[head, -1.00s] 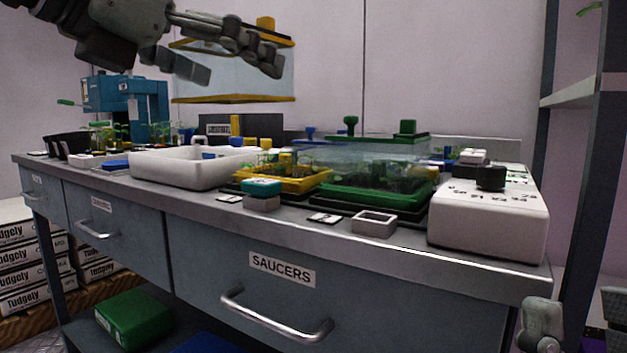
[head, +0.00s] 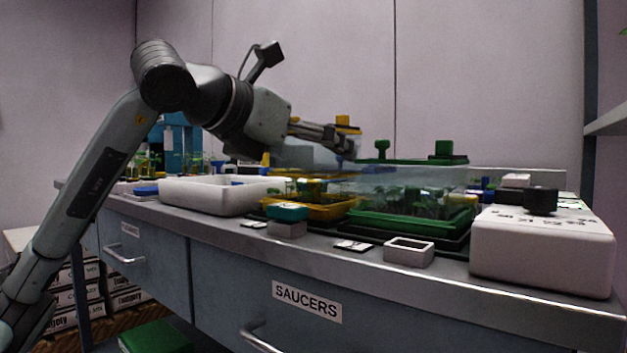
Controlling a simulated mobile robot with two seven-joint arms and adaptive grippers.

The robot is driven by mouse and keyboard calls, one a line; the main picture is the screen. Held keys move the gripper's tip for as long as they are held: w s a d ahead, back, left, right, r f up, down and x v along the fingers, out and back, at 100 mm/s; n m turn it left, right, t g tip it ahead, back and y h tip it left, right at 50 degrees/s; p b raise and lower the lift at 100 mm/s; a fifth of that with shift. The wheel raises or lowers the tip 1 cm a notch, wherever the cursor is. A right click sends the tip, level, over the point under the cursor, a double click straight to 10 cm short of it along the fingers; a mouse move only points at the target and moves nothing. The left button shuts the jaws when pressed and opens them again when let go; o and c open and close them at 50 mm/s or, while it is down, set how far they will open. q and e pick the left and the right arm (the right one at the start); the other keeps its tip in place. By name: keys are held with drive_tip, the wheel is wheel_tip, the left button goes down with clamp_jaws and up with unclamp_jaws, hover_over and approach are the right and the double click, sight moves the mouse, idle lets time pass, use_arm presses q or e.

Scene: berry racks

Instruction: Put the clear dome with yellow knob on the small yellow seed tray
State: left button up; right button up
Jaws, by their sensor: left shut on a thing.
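The clear dome (head: 312,158) with its yellow knob (head: 343,120) hangs from my left gripper (head: 340,142), which is shut on it near the top. The dome is right above the small yellow seed tray (head: 325,212), which holds seedlings and sits on the bench at the middle. The dome's lower edge is blurred and partly lost against the plants, so I cannot tell whether it touches the tray. My right gripper is not in view.
A green tray (head: 405,222) under a clear dome with green knobs stands close on the right. A white basin (head: 205,196) is on the left. A teal-topped block (head: 287,212), a small square frame (head: 408,250) and a white box (head: 543,250) stand along the front.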

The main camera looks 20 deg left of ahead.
sight(311, 174)
use_arm(q)
drive_tip(key=shift+f+b, duration=0.7)
drive_tip(key=shift+f, duration=1.3)
drive_tip(key=o, duration=0.9)
drive_tip(key=shift+s+a+r, duration=0.1)
drive_tip(key=shift+s+r, duration=0.1)
drive_tip(key=shift+r, duration=0.1)
drive_tip(key=p+v, duration=0.1)
drive_tip(key=v, duration=1)
drive_tip(key=shift+s+r, duration=0.1)
drive_tip(key=shift+s, duration=0.2)
